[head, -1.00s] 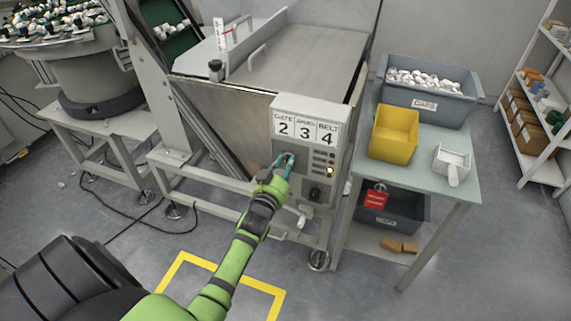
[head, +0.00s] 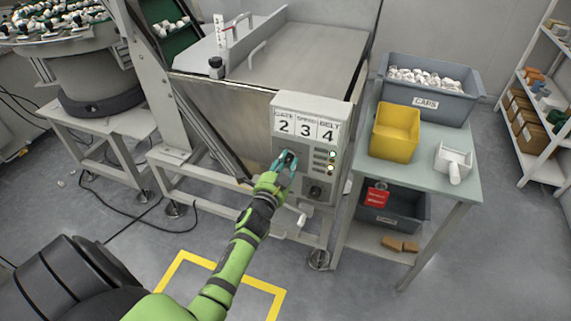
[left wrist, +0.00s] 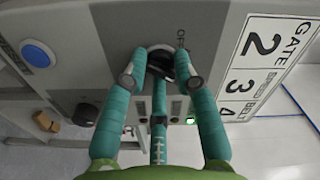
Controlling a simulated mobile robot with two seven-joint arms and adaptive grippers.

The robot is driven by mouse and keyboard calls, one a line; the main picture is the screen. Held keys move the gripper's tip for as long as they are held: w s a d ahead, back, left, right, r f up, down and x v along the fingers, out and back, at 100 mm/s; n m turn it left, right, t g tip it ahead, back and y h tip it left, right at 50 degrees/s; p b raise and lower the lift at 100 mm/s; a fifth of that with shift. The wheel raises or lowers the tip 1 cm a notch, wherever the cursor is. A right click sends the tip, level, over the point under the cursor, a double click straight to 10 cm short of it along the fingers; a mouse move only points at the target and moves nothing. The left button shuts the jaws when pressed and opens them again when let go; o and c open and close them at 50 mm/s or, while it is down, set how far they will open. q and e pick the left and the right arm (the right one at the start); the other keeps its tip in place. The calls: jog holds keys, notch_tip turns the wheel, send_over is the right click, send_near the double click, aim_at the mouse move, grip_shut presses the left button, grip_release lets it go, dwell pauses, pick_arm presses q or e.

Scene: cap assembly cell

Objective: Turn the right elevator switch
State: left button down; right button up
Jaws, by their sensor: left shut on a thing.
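A grey control box (head: 312,107) stands on the front of the metal machine, with a label plate reading GATE 2, SPEED 3, BELT 4. A black rotary switch (head: 289,157) sits at the panel's upper left. My left gripper (head: 285,165) is at this switch and shut on it. In the left wrist view, the teal fingers of the gripper (left wrist: 160,74) close around the black switch (left wrist: 160,60), partly hiding it, beside an OFF mark. A second black knob (head: 316,191) is lower on the panel, apart from the gripper. My right gripper is not in view.
A side table (head: 428,178) at the right holds a yellow bin (head: 395,133), a white scoop (head: 453,163) and a grey caps crate (head: 425,103).

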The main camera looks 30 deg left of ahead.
pick_arm(q)
jog(key=shift+w+d+r+m, duration=0.1)
jog(key=shift+r+m, duration=0.1)
jog(key=shift+m, duration=0.5)
jog(key=shift+w+r+m, duration=0.1)
jog(key=shift+r+m, duration=0.05)
jog(key=shift+m, duration=0.55)
jog(key=shift+m+b, duration=0.3)
jog(key=c, duration=1.2)
grip_release()
jog(key=shift+o, duration=1.1)
jog(key=shift+d+f, duration=0.1)
jog(key=shift+s+f, duration=0.1)
